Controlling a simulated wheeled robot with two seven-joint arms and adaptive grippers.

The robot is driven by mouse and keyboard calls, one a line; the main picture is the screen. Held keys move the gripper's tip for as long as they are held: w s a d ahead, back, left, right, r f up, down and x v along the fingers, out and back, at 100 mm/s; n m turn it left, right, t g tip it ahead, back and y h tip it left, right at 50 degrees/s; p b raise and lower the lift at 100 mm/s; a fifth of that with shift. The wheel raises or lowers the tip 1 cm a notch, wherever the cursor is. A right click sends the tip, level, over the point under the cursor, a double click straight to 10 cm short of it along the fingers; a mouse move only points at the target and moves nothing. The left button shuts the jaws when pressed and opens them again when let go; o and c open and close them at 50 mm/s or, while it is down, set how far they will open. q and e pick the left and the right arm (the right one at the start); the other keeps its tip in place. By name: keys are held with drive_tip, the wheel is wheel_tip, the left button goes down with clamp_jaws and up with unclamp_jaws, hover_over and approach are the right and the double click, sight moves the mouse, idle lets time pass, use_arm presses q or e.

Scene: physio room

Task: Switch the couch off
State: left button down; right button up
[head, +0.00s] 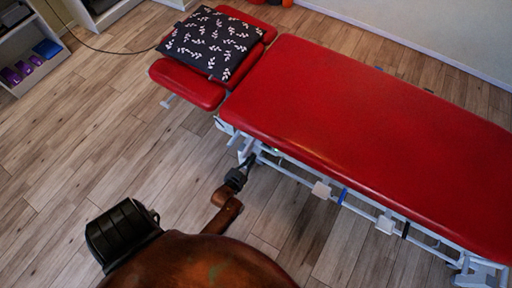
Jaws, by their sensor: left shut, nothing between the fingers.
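The couch (360,120) has a red padded top on a white metal frame and runs from upper centre to lower right. A small greenish spot (276,151) shows on the frame under its near edge; I cannot tell whether it is a switch light. My left gripper (246,164) is shut and empty, pointing at the frame below the head end of the main pad. Whether its tips touch the frame is not clear. My brown arm covers the bottom left. My right gripper is not in view.
A dark leaf-patterned pillow (211,42) lies on the headrest. Pale boxes (321,189) and a blue band (342,196) sit along the lower rail. A dark cable (110,51) crosses the floor at upper left, near shelves (28,50). The wooden floor (90,130) left of the couch is clear.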

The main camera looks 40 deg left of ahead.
use_arm(q)
drive_tip(key=shift+w+d+r, duration=0.1)
drive_tip(key=shift+w+r, duration=0.3)
drive_tip(key=shift+w, duration=0.45)
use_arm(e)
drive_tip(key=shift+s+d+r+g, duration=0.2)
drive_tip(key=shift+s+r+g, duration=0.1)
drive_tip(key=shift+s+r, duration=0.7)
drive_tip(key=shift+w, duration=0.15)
use_arm(q)
drive_tip(key=b, duration=0.5)
hover_over(263, 146)
drive_tip(key=s+d, duration=0.2)
wheel_tip(263, 146, down, 3)
drive_tip(key=shift+w+a+f+b, duration=0.15)
drive_tip(key=shift+a+f+b, duration=0.1)
drive_tip(key=shift+f+b, duration=0.25)
drive_tip(key=shift+w+a+f+b, duration=0.2)
drive_tip(key=shift+f+b, duration=0.1)
drive_tip(key=shift+f, duration=0.3)
drive_tip(key=shift+f+b, duration=0.45)
drive_tip(key=shift+f, duration=0.15)
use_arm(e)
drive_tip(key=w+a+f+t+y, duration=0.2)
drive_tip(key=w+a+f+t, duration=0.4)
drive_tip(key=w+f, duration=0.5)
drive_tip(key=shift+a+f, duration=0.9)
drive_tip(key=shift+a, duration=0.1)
